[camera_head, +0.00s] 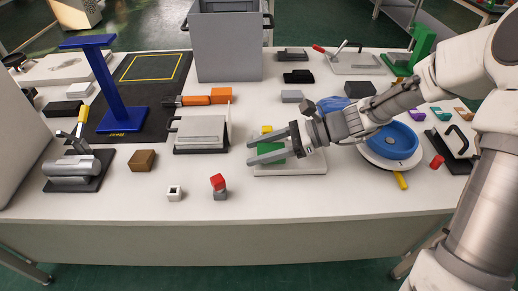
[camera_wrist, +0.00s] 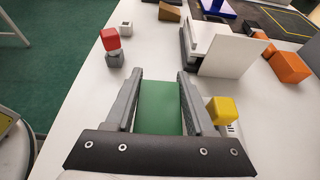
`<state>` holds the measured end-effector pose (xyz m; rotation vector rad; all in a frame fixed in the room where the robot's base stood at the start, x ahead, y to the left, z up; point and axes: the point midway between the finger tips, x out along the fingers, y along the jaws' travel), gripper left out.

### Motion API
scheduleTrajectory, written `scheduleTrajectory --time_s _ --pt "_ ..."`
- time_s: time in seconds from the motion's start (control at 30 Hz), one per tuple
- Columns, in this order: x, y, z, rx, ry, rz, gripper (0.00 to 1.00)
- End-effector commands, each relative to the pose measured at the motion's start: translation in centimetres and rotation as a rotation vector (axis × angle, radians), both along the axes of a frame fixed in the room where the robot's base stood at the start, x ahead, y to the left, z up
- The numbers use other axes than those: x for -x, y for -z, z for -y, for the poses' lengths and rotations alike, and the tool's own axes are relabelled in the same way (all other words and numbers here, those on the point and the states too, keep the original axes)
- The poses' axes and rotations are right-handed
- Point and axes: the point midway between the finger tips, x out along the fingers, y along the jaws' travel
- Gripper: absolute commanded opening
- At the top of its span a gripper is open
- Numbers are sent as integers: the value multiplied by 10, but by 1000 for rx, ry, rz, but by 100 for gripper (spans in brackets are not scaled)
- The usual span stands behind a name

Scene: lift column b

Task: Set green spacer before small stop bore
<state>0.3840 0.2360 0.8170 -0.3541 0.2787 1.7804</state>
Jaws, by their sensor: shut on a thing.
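My gripper (camera_head: 268,152) is shut on the green spacer (camera_head: 272,153), at the middle of the table. In the wrist view, the green spacer (camera_wrist: 160,108) lies between the two grey fingers of my gripper (camera_wrist: 157,95). A white base plate (camera_head: 300,168) is under or just behind the spacer; I cannot tell whether they touch. A yellow block (camera_head: 267,129) stands beside the fingers and also shows in the wrist view (camera_wrist: 222,109). I cannot make out a small stop bore for certain; the area under my gripper is partly hidden.
A red block (camera_head: 217,181) on a grey block and a white cube with a dark hole (camera_head: 174,192) stand near the front edge. A grey fixture with a white plate (camera_head: 201,133) is to the left. A blue round fixture (camera_head: 390,150) is to the right.

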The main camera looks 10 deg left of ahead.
Motion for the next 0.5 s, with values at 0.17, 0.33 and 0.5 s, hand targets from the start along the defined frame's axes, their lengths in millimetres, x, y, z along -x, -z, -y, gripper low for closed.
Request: scheduleTrajectory --time_s 0.17,0.33,0.5 --pt "0 3 0 0 0 0 0" --pt "0 5 0 0 0 0 0" --pt "0 8 0 0 0 0 0"
